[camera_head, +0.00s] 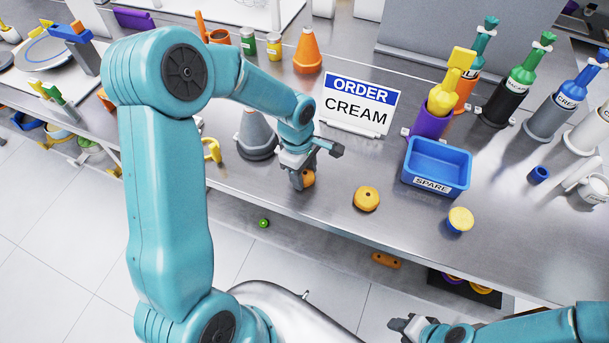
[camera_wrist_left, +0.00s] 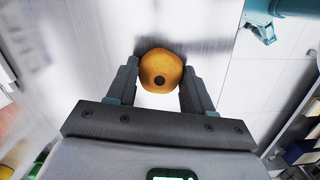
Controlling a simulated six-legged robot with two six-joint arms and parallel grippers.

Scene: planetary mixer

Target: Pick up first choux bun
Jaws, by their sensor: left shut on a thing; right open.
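One choux bun, round and golden-orange with a dark hole, is between the fingers of my left gripper (camera_head: 303,181). This bun (camera_head: 309,178) is partly hidden by the fingers in the head view. In the left wrist view the bun (camera_wrist_left: 161,70) sits between the two fingertips, and the left gripper (camera_wrist_left: 160,85) is shut on it. It is low over the steel counter; I cannot tell if it touches. A second choux bun (camera_head: 367,198) lies on the counter to the right. My right gripper (camera_head: 404,325) is open and empty at the bottom, off the counter's front.
The order sign reading CREAM (camera_head: 358,106) stands behind. A grey cone (camera_head: 256,137) is close left of my left gripper. A blue SPARE bin (camera_head: 437,167) and a yellow-topped blue piece (camera_head: 460,220) are to the right. Several bottles (camera_head: 505,92) stand behind the bin.

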